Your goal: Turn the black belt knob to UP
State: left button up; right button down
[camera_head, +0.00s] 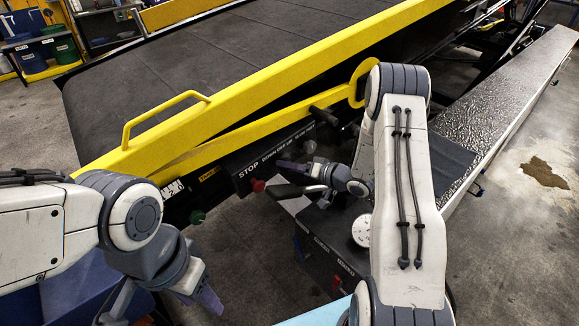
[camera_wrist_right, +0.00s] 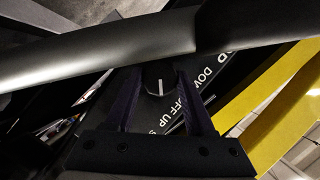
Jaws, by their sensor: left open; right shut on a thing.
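The black belt knob (camera_wrist_right: 152,76), with a white pointer line, sits between the two purple fingers of my right gripper (camera_wrist_right: 158,92) in the right wrist view. The DOWN, OFF and UP lettering (camera_wrist_right: 188,103) runs diagonally beside it. The pointer line stands upright in that picture; I cannot tell which word it points to. In the head view my right gripper (camera_head: 290,172) is at the dark control panel (camera_head: 248,172), below its lettering, and hides the knob. It is shut on the knob. My left gripper (camera_head: 160,306) is open and empty at the lower left.
A red knob (camera_head: 258,186) sits under STOP, and a green knob (camera_head: 197,217) is lower left. A grey lever (camera_head: 290,191) is close to my right gripper and crosses the wrist view (camera_wrist_right: 90,60). A yellow rail (camera_head: 240,85) borders the belt (camera_head: 220,50) above the panel.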

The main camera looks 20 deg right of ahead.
jog(key=shift+c, duration=1.3)
grip_release()
jog(key=b+v, duration=0.3)
jog(key=v, duration=0.7)
jog(key=shift+s, duration=0.25)
